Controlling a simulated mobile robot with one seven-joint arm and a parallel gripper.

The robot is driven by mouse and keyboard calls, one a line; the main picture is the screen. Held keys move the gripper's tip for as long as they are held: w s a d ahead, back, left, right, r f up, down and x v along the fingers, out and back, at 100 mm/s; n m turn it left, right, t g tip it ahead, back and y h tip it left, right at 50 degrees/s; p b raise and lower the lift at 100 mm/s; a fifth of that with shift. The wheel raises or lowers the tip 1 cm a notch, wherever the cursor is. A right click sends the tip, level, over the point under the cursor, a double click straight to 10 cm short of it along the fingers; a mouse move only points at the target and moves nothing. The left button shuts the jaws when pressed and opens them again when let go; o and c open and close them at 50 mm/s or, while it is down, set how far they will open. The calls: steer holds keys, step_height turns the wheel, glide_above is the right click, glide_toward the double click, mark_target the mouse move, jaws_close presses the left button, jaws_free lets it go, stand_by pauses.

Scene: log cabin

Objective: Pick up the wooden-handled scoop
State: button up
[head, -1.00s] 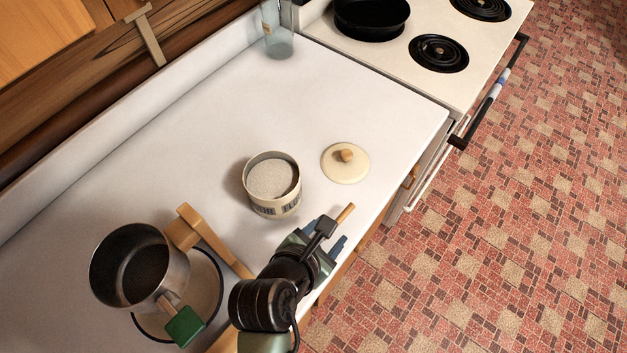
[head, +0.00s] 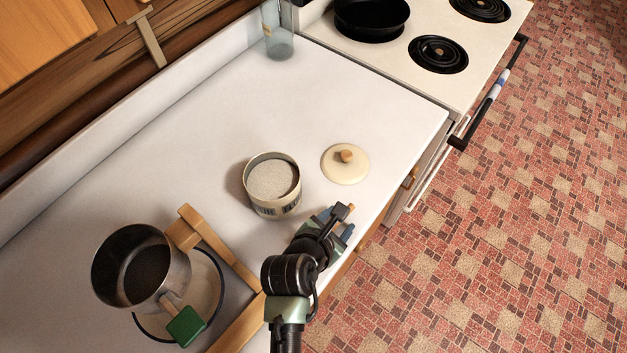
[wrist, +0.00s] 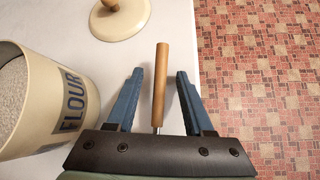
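The scoop's wooden handle (wrist: 160,85) lies between the two blue fingers of my gripper (wrist: 159,95) in the wrist view, with a gap on each side. A bit of metal shows at its near end, and the rest of the scoop is hidden by my gripper. In the head view my gripper (head: 336,218) is at the counter's front edge, right of the flour canister, and only the handle's tip (head: 351,208) shows past it. The gripper is open.
An open flour canister (head: 272,205) stands close left of my gripper; it shows in the wrist view too (wrist: 75,100). Its lid (head: 345,170) lies behind. A pot (head: 125,285) with a green-ended handle is at left. The counter (head: 330,105) is clear farther back.

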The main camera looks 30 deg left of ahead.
jaws_close()
stand_by(1.3)
